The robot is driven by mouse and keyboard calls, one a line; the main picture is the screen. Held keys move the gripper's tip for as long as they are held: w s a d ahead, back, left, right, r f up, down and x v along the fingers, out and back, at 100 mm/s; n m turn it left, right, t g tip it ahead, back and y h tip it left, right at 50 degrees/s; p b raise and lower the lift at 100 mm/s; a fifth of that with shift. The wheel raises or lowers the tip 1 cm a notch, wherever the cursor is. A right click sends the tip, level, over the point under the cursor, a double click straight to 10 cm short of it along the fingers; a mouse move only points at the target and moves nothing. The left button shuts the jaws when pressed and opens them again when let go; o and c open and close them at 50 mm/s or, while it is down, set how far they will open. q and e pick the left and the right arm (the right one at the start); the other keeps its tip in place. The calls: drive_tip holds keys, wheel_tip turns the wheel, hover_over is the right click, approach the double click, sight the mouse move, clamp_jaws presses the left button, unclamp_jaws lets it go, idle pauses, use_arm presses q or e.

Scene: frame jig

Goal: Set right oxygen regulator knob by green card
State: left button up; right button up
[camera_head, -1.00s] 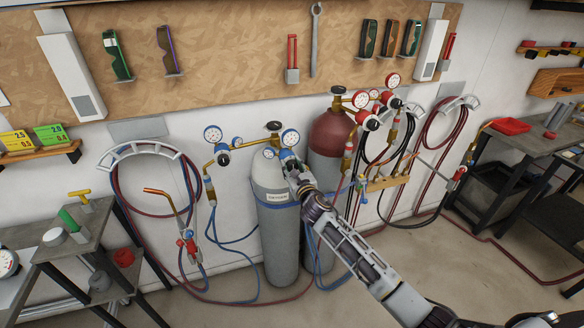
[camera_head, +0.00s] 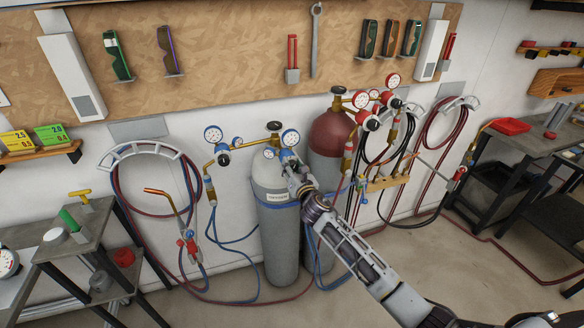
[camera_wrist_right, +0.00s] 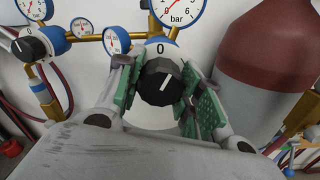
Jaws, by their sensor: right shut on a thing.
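The right oxygen regulator (camera_head: 286,156) is blue and sits on the right of the grey oxygen cylinder (camera_head: 281,235). In the right wrist view its black faceted knob (camera_wrist_right: 158,84) has a white pointer line leaning a little right of upright, below a "0" mark. My right gripper (camera_wrist_right: 160,92) is shut on the knob, green pads on both sides; it also shows in the head view (camera_head: 291,170). The gauge (camera_wrist_right: 178,12) above is marked in bar and cut off at the top. The green card (camera_head: 52,133) stands on the left shelf. My left gripper is out of view.
A yellow card (camera_head: 17,141) stands beside the green one. The left regulator's black knob (camera_wrist_right: 30,47) is to the left. A dark red cylinder (camera_head: 331,134) stands close on the right, and blue and red hoses hang around the cylinders.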

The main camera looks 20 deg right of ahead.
drive_tip(key=m, duration=0.9)
drive_tip(key=shift+m, duration=0.3)
drive_tip(key=m, duration=0.4)
drive_tip(key=shift+m+b, duration=0.3)
drive_tip(key=shift+m, duration=2)
drive_tip(key=o, duration=1)
drive_tip(key=shift+r, duration=0.1)
drive_tip(key=shift+o, duration=0.2)
drive_tip(key=shift+s, duration=0.2)
